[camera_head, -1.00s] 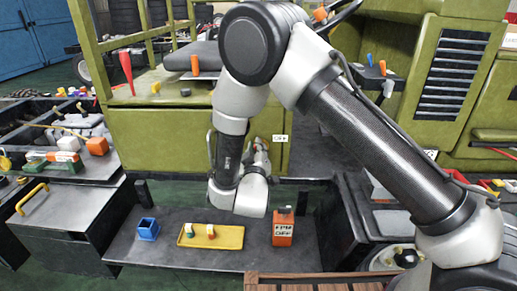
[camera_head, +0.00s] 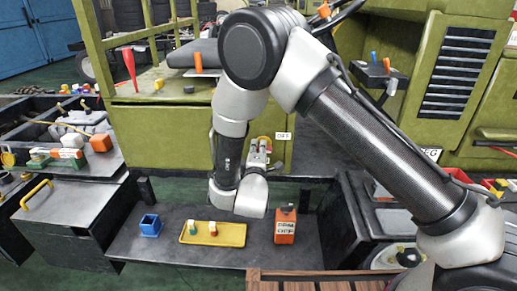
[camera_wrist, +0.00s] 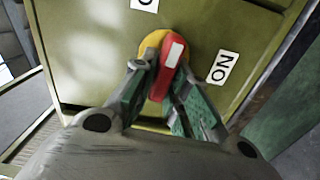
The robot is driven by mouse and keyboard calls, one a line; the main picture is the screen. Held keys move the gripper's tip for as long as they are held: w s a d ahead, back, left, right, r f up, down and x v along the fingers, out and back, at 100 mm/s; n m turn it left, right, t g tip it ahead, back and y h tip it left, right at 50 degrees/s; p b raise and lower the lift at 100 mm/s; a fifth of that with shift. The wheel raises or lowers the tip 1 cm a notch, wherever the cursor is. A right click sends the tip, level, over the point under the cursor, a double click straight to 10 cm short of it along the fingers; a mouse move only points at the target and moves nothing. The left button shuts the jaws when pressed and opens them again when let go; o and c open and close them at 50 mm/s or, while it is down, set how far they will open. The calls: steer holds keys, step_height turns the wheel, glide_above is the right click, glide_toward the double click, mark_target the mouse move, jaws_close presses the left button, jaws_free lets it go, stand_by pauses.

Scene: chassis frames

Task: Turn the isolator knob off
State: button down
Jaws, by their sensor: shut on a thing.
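The isolator knob (camera_wrist: 168,66) is a red handle with a white stripe on a yellow round base (camera_wrist: 152,46). It is mounted on an olive panel (camera_wrist: 92,62). The striped end points up and slightly right in the wrist view, between an ON label (camera_wrist: 223,67) at right and a label cut off at the top edge (camera_wrist: 145,4). My gripper (camera_wrist: 160,72) is shut on the red handle, one green-padded finger on each side. In the head view my gripper (camera_head: 258,152) is at the panel, partly hidden by my wrist, beside a white label (camera_head: 282,136).
Below my arm, a dark bench (camera_head: 180,259) holds a blue box (camera_head: 150,226), a yellow tray (camera_head: 213,241) with small blocks, and an orange box (camera_head: 285,226). Tool trays (camera_head: 70,130) stand at left. A vented green cabinet (camera_head: 452,75) stands at right.

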steer(key=shift+f+n, duration=0.1)
steer(key=shift+n, duration=0.5)
steer(key=c, duration=1.4)
jaws_free()
steer(key=shift+c, duration=0.2)
steer(key=s, duration=1.2)
steer(key=shift+a, duration=0.25)
